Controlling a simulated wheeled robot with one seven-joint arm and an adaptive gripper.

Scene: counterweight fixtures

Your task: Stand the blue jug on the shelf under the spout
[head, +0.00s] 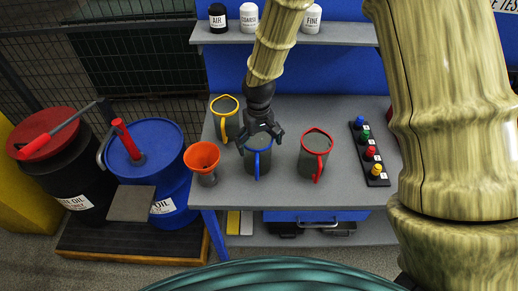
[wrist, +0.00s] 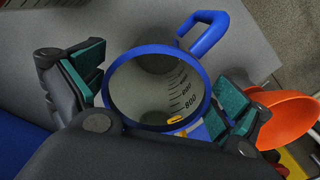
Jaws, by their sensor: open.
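The blue jug, grey with a blue rim and handle (head: 257,163), stands upright on the grey bench between a yellow-rimmed jug (head: 227,118) and a red-rimmed jug (head: 316,155). My gripper (head: 261,140) is over the blue jug and open. In the wrist view, the blue jug (wrist: 158,88) lies between my gripper's green-padded fingers (wrist: 165,95), one on each side of its rim; whether they touch it I cannot tell. Its handle points toward the bench front. A drum on the left has a grey shelf plate (head: 131,203) in front of it. I cannot make out a spout for certain.
An orange funnel (head: 202,157) stands close to the blue jug's left. A black strip with coloured knobs (head: 369,153) lies at the bench's right. A shelf (head: 345,34) with bottles runs above. A blue drum (head: 150,165) and a black drum (head: 62,165) stand left of the bench.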

